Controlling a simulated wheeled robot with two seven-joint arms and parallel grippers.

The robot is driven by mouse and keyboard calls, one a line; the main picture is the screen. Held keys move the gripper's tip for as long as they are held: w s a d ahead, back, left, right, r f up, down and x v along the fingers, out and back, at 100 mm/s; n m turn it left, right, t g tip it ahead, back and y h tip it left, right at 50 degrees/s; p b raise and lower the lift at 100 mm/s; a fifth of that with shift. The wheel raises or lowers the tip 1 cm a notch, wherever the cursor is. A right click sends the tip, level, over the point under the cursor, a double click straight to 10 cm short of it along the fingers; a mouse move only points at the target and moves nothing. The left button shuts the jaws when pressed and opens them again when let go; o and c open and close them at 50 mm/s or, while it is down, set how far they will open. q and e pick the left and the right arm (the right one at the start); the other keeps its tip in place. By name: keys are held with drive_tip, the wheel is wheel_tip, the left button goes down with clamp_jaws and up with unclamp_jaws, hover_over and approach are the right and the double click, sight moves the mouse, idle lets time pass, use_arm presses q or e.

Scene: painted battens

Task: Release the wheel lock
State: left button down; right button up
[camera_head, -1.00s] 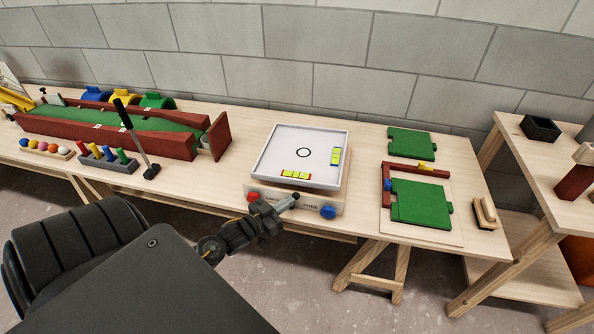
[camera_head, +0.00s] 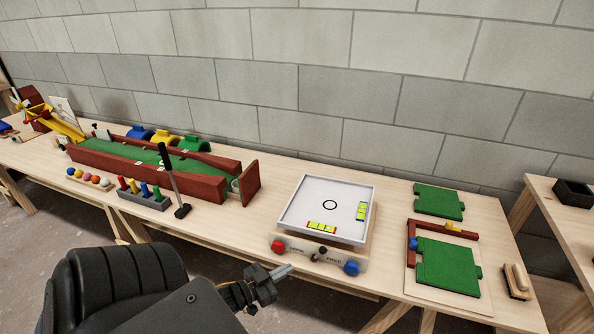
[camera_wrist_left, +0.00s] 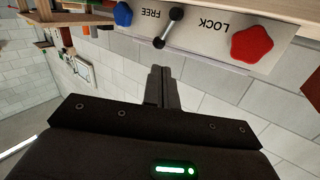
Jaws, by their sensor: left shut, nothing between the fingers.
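The wheel lock panel (camera_head: 318,255) is a pale strip on the table's front edge, below a white tray. It has a red knob (camera_head: 278,247) at the LOCK end and a blue knob (camera_head: 351,268) at the FREE end. Between them is a small metal lever with dark ends (camera_wrist_left: 168,28), tilted in the left wrist view, where the panel appears upside down. My left gripper (camera_head: 287,270) is shut and empty, in front of and below the panel, apart from the lever. Its fingers (camera_wrist_left: 161,85) also show in the left wrist view. My right gripper is not in view.
The white tray (camera_head: 295,215) holds two yellow-green levels. Left of it are a green lane with red walls (camera_head: 200,185), a mallet (camera_head: 172,180) and coloured pegs. Green boards (camera_head: 448,266) lie to the right. A block wall stands behind the table.

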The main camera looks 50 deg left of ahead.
use_arm(q)
drive_tip(key=shift+s+a+r, duration=0.1)
drive_tip(key=shift+s, duration=0.9)
drive_tip(key=shift+s+a+r, duration=0.1)
drive_tip(key=shift+s, duration=0.9)
drive_tip(key=shift+f, duration=0.1)
